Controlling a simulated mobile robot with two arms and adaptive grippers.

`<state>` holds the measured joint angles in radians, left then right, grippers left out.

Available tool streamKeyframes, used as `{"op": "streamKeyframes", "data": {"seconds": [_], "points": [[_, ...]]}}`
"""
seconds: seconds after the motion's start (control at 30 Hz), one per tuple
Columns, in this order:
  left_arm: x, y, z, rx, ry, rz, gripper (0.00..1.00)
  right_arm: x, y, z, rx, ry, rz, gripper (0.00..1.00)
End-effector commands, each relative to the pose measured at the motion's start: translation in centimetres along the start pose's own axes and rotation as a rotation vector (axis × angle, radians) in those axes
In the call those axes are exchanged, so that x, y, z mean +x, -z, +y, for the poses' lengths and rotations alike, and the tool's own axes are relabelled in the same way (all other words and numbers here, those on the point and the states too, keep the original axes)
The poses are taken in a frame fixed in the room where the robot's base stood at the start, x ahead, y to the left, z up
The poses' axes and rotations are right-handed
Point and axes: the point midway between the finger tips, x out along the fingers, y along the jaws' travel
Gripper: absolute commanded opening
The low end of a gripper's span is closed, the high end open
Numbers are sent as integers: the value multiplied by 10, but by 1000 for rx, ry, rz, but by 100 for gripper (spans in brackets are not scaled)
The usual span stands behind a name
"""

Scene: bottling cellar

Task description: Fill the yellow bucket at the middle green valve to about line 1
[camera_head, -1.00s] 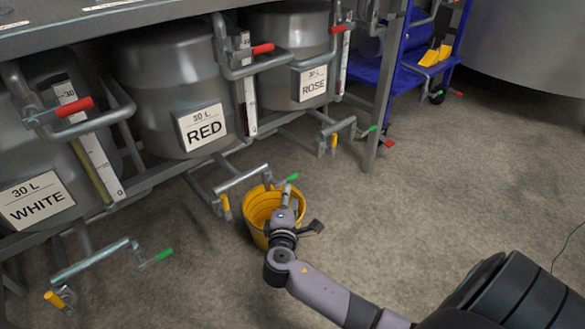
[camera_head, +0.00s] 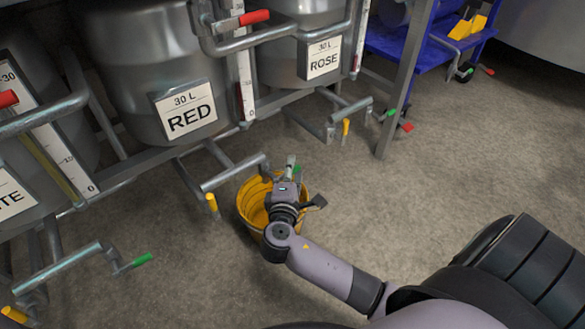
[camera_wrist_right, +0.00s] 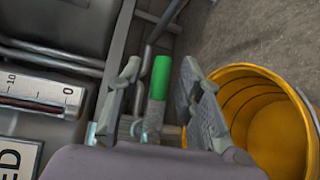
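The yellow bucket (camera_head: 248,213) stands on the floor below the middle pipe under the RED tank. Its inside wall shows yellow, and I see no liquid in the part in view. It also shows at the right of the right wrist view (camera_wrist_right: 270,125). The middle green valve handle (camera_wrist_right: 160,77) lies between the two fingers of my right gripper (camera_wrist_right: 158,98), which stand apart with gaps on both sides. In the head view, my right gripper (camera_head: 290,170) is over the bucket and hides most of the handle. My left gripper is not in view.
The RED tank (camera_head: 150,55) and ROSE tank (camera_head: 275,65) stand behind, with red-handled valves and white gauges. Another green valve (camera_head: 135,262) is at lower left, and one (camera_head: 391,112) lies by the ROSE tank. A blue cart (camera_head: 400,45) stands at the back. The floor to the right is clear.

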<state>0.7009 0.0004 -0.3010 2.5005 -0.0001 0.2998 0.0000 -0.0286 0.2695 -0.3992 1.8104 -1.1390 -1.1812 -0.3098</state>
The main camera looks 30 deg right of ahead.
Motion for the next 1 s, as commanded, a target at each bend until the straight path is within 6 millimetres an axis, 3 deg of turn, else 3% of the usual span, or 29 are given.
{"op": "streamKeyframes", "data": {"seconds": [0.07, 0.57, 1.0], "points": [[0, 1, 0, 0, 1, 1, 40, 0, 0, 0, 0, 0, 0, 34], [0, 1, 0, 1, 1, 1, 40, 0, 0, 0, 0, 0, -1, 1], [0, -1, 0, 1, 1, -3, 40, 0, 0, -1, -1, 1, -1, 0]]}}
